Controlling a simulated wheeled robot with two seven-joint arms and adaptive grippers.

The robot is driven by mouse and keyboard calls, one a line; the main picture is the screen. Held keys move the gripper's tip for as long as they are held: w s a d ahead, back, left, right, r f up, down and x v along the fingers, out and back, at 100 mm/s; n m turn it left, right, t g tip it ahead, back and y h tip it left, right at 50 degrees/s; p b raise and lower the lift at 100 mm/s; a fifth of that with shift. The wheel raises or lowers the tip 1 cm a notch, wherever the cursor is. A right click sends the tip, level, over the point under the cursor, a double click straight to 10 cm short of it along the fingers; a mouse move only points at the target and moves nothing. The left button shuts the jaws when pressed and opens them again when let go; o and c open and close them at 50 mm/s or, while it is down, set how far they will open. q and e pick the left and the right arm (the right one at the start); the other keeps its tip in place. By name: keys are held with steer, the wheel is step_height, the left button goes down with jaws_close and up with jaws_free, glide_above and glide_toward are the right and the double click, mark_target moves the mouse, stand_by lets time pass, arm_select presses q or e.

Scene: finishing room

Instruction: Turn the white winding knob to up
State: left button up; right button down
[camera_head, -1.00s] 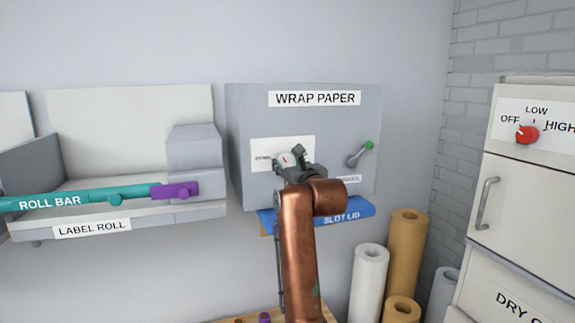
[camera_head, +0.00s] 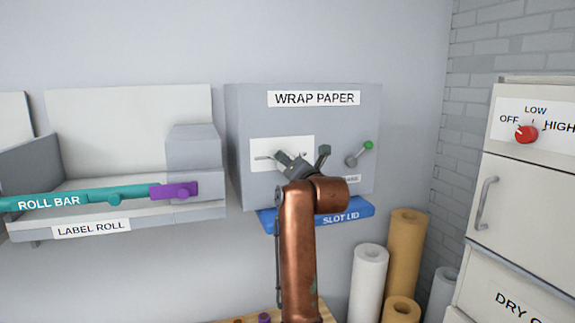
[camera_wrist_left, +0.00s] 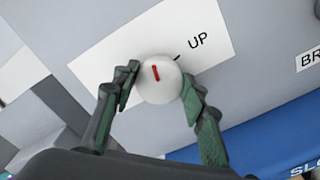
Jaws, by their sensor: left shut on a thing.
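The white winding knob (camera_wrist_left: 154,90) shows in the left wrist view, on a white label plate (camera_wrist_left: 110,60). Its red mark runs nearly upright in that picture. A short black tick beside the word UP (camera_wrist_left: 199,43) lies to the knob's upper right, and the red mark does not point at it. My left gripper (camera_wrist_left: 159,84) is shut on the knob, one finger on each side. In the head view my left gripper (camera_head: 304,160) is at the front of the grey WRAP PAPER box (camera_head: 240,120), and the knob is largely hidden there. My right gripper is not in view.
A green-tipped lever (camera_head: 360,152) sits right of the gripper on the same box. The blue slot lid (camera_head: 355,209) is just below. A teal roll bar (camera_head: 90,199) is at left. Paper rolls (camera_head: 405,240) stand at lower right, near a cabinet with a red dial (camera_head: 526,134).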

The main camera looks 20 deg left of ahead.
arm_select(q)
steer(key=m, duration=1.1)
steer(key=shift+f+m+p, duration=0.1)
steer(key=shift+m+p, duration=0.2)
steer(key=shift+p, duration=0.1)
stand_by(0.3)
steer(key=o, duration=1.2)
steer(key=shift+c, duration=0.2)
steer(key=shift+d, duration=0.1)
steer(key=v, duration=1.2)
steer(key=shift+d+y, duration=0.15)
steer(key=shift+y, duration=0.15)
steer(key=shift+w+f, duration=0.1)
steer(key=shift+w, duration=0.05)
